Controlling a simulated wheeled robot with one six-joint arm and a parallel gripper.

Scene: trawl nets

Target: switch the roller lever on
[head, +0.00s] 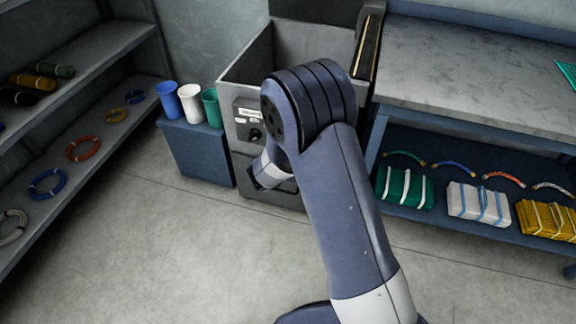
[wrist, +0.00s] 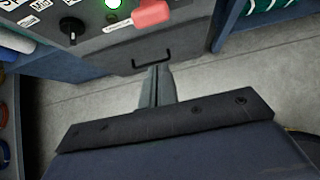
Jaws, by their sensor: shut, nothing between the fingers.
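A red lever handle (wrist: 151,14), which looks like the roller lever, sticks out from the front panel at the top of the wrist view. Its mount is cut off by the frame edge, so I cannot tell its position for sure. A green lamp (wrist: 113,4) glows just left of it. My gripper (wrist: 156,72) is shut and empty, below the lever and apart from it, in front of the machine's lower front. In the head view the grey machine (head: 240,98) stands at the back; my arm hides the lever there.
A black knob (wrist: 72,28) sits left on the panel, and a black pull handle (wrist: 156,60) lies below the lever. Blue, white and green cups (head: 190,103) stand on a blue cabinet (head: 195,152) left of the machine. A workbench (head: 470,75) stands right. The floor is clear.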

